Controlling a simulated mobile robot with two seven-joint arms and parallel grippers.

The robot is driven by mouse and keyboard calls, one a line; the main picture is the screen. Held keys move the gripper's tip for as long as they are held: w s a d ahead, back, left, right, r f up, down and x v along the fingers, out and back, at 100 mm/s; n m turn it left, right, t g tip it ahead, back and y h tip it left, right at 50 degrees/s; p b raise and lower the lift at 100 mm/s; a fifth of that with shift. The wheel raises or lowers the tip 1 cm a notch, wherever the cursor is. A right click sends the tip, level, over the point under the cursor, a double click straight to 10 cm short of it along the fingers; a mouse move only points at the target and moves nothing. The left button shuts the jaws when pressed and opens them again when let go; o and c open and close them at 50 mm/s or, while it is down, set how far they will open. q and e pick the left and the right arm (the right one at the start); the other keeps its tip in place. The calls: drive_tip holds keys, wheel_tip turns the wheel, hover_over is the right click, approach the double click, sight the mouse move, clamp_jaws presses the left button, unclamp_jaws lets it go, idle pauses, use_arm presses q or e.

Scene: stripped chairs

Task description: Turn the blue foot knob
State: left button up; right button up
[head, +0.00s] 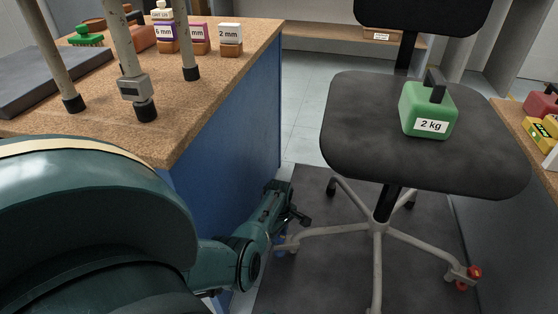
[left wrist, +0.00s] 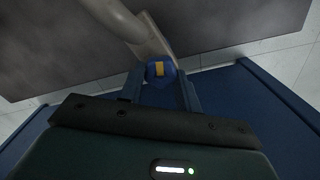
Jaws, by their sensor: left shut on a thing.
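The blue foot knob (left wrist: 158,72), with a yellow stripe on it, sits at the end of a pale chair leg in the left wrist view. My left gripper (left wrist: 161,84) has a finger on each side of it and is shut on it. In the head view the left gripper (head: 284,230) is low beside the blue workbench panel, and only a bit of blue shows there; my arm hides part of it. The office chair (head: 350,120) stands upright on its star base. My right gripper is not in view.
A green 2 kg weight (head: 428,108) sits on the chair seat. A red foot knob (head: 472,273) is on the right leg. The workbench (head: 215,85) rises close at left; another bench edge is at right. A dark mat (head: 330,270) lies underneath.

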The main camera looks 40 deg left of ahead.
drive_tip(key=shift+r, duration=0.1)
use_arm(q)
drive_tip(key=shift+r+m+p, duration=0.1)
drive_tip(key=shift+m+p, duration=0.2)
drive_tip(key=shift+m, duration=0.2)
drive_tip(key=m+p, duration=0.1)
drive_tip(key=m, duration=0.2)
drive_tip(key=shift+m+p, duration=0.3)
drive_tip(key=shift+m, duration=0.1)
drive_tip(key=m, duration=0.3)
drive_tip(key=shift+m+p, duration=0.35)
drive_tip(key=shift+m, duration=0.05)
drive_tip(key=m, duration=0.4)
drive_tip(key=shift+w, duration=0.1)
drive_tip(key=shift+d+m+p, duration=0.15)
drive_tip(key=shift+m+p, duration=0.15)
drive_tip(key=shift+m, duration=2.2)
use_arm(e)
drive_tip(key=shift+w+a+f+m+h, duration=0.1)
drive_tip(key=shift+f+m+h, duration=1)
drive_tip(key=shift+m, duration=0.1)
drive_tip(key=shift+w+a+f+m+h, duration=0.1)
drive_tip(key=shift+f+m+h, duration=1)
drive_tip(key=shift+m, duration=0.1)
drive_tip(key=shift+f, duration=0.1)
